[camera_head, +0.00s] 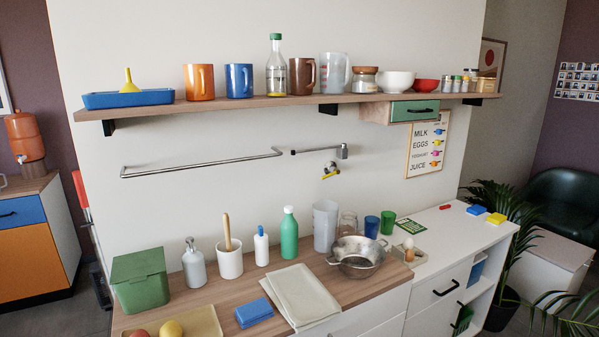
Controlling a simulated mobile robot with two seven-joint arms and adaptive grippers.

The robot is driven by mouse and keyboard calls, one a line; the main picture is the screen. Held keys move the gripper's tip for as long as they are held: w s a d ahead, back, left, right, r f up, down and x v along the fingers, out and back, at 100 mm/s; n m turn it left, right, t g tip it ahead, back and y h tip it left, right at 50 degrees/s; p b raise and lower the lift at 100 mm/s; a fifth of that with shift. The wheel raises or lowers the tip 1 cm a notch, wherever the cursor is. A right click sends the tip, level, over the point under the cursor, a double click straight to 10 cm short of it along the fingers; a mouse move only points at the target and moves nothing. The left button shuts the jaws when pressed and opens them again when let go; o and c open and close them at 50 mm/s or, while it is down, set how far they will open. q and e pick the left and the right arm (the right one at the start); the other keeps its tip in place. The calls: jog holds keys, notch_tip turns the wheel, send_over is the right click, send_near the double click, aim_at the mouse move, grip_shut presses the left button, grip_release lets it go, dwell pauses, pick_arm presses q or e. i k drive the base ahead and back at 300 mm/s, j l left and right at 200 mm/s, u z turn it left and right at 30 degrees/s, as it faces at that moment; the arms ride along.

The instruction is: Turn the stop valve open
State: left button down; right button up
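A small valve with a yellow handle (330,171) is on the pale wall, below the shelf and a little right of the middle of the view. It is small here, and I cannot tell how its handle is turned. A grey metal fitting (342,151) sits just above it to the right, at the end of a thin dark and silver pipe. Neither of my grippers is in view.
A metal rail (200,163) runs along the wall left of the valve. A wooden shelf (230,104) with mugs and jars juts out above. Below, the counter (205,305) holds bottles, a clear jug (325,225) and a metal colander (357,256). The wall around the valve is bare.

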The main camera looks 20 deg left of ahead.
aim_at(336, 171)
jog(key=i+l+u, duration=0.35)
jog(key=i+l, duration=0.15)
jog(key=l, duration=0.35)
jog(key=i+l, duration=0.15)
jog(key=l, duration=0.15)
jog(key=i+l, duration=0.2)
jog(key=i+l+u, duration=0.1)
jog(key=l, duration=0.3)
jog(key=i, duration=0.05)
